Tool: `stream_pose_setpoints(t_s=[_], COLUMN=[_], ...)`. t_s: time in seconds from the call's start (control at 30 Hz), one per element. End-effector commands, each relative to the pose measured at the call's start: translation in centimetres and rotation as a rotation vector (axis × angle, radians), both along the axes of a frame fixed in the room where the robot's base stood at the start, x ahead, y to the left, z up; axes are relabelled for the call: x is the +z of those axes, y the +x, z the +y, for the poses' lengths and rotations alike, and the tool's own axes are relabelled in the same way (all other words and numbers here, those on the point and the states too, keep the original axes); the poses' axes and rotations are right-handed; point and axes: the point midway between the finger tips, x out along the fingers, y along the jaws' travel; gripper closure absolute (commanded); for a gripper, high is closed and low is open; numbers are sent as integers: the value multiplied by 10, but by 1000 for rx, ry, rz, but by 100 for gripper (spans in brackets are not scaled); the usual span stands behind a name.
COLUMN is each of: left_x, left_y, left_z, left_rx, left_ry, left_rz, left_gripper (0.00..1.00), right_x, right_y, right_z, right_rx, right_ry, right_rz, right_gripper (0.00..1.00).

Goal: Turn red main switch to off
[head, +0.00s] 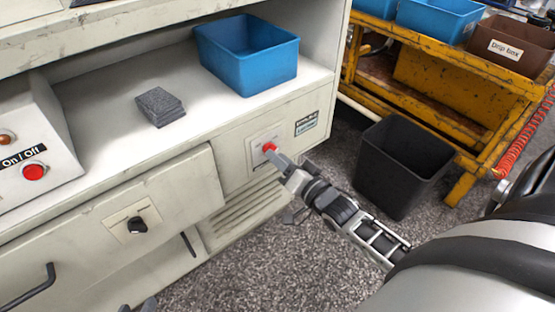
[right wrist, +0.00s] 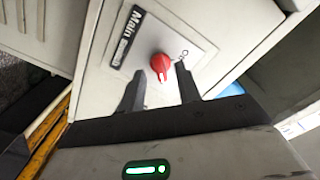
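The red main switch (head: 269,147) is a small knob on a light plate on the front of the grey cabinet. In the right wrist view the red knob (right wrist: 160,65) sits beside a label reading "Main". My right gripper (head: 279,160) is in front of the switch. In the right wrist view its two fingers (right wrist: 158,88) are apart, with the knob showing between them; I cannot tell whether they touch it. Only the tips of my left gripper (head: 137,306) show at the bottom edge of the head view, apart from each other and empty.
A black rotary knob (head: 137,225) and an On/Off box with a red button (head: 34,171) are further left. A blue bin (head: 247,56) and grey pads (head: 160,106) lie on the shelf. A black bin (head: 402,166) and yellow rack (head: 440,85) stand right.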

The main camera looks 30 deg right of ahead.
Motion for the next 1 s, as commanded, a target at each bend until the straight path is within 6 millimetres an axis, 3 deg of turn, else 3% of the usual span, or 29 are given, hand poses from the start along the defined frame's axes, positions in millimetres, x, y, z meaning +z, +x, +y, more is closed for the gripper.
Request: stream_pose_setpoints(t_s=[0.13, 0.43, 0.47, 0.57, 0.6, 1.0], left_x=[4, 3, 3, 3, 3, 4], left_y=[1, -2, -2, -2, -2, -3], left_z=[-2, -1, -1, -1, -1, 0], left_rx=[0, -5, -6, -7, -7, -8], left_ry=[-9, -5, -5, -3, -2, 3], left_rz=[-17, -16, -16, -14, -15, -6], left_gripper=[64, 64, 64, 64, 64, 64], right_x=[0, 0, 0, 0, 0, 1], right_y=[11, 13, 13, 13, 13, 13], right_z=[1, 2, 2, 2, 2, 1], right_rx=[1, 1, 1, 1, 1, 0], right_ry=[0, -1, -1, -1, -1, -47], right_rz=[-1, 1, 1, 1, 1, -4], right_gripper=[66, 66, 69, 97, 100, 100])
